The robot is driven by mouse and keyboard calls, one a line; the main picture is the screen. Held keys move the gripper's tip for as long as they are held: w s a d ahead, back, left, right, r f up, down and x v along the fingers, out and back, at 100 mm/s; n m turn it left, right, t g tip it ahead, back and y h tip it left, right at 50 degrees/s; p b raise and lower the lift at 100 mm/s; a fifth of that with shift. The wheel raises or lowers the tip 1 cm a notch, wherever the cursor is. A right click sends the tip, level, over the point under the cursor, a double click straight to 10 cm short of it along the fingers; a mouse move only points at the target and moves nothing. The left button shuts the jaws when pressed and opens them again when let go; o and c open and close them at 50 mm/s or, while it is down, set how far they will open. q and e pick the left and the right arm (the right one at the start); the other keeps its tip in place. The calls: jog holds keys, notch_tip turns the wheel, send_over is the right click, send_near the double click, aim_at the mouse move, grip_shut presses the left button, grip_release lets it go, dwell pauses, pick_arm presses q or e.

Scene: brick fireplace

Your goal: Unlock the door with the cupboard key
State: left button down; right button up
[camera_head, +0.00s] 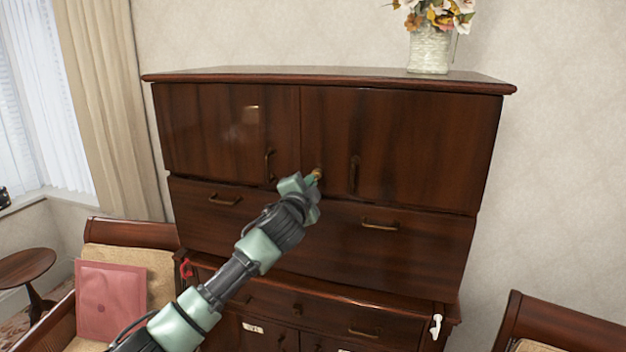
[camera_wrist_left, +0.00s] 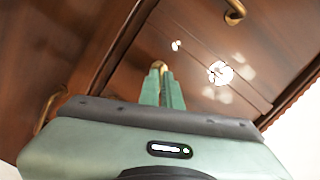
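The dark wooden cupboard (camera_head: 400,130) fills the middle of the head view, with its two upper doors shut. My left gripper (camera_head: 313,183) is at the lower edge of the upper doors, just right of the seam between them. A small brass-coloured piece (camera_head: 318,173), seemingly the cupboard key, shows at its fingertips. In the left wrist view the fingers (camera_wrist_left: 162,90) are close together around this brass piece (camera_wrist_left: 158,66), right by the door face. The key's shaft and the keyhole are hidden, so I cannot tell how deep it sits. My right gripper is not in view.
Curved brass handles flank the gripper, one on the left door (camera_head: 268,166) and one on the right door (camera_head: 354,174). A flower vase (camera_head: 429,52) stands on top. A chair with a pink cushion (camera_head: 111,300) is at left, another chair (camera_head: 560,325) at lower right.

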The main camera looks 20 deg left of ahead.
pick_arm(q)
jog(key=shift+m, duration=1.2)
jog(key=m, duration=0.2)
jog(key=shift+m+t, duration=0.3)
jog(key=c, duration=1.5)
grip_release()
jog(key=shift+c, duration=0.2)
jog(key=shift+s+f, duration=0.1)
